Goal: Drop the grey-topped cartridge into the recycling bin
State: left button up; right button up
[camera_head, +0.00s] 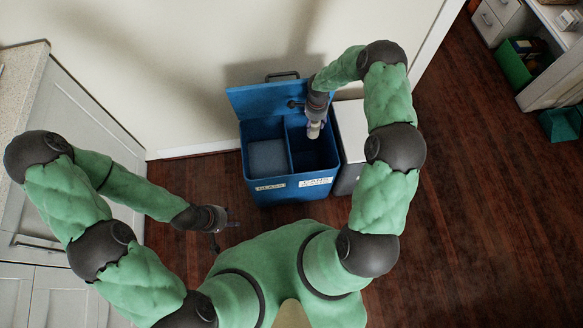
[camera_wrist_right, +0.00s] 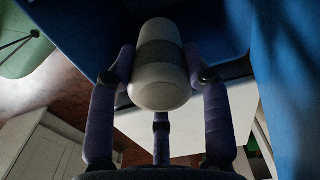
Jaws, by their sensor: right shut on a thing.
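The blue recycling bin (camera_head: 262,192) stands against the wall with its lid raised. My right gripper (camera_head: 316,122) is shut on a pale cylindrical cartridge (camera_head: 314,130), over the right compartment (camera_head: 312,155). In the right wrist view the cartridge (camera_wrist_right: 160,65) is whitish with a darker grey band, between the fingers (camera_wrist_right: 160,78). My left gripper (camera_head: 228,225) hangs empty and open, low in front of the bin's left side.
A white-topped box or cabinet (camera_head: 350,125) stands right beside the bin. Grey cabinets (camera_head: 75,130) line the left side. Shelves with a green crate (camera_head: 518,68) are at the upper right. The wood floor (camera_head: 465,200) on the right is clear.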

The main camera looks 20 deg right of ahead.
pick_arm(q)
jog(key=shift+f, duration=0.2)
pick_arm(e)
jog(key=shift+f, duration=0.55)
jog(key=o, duration=1.3)
jog(key=shift+o, duration=0.2)
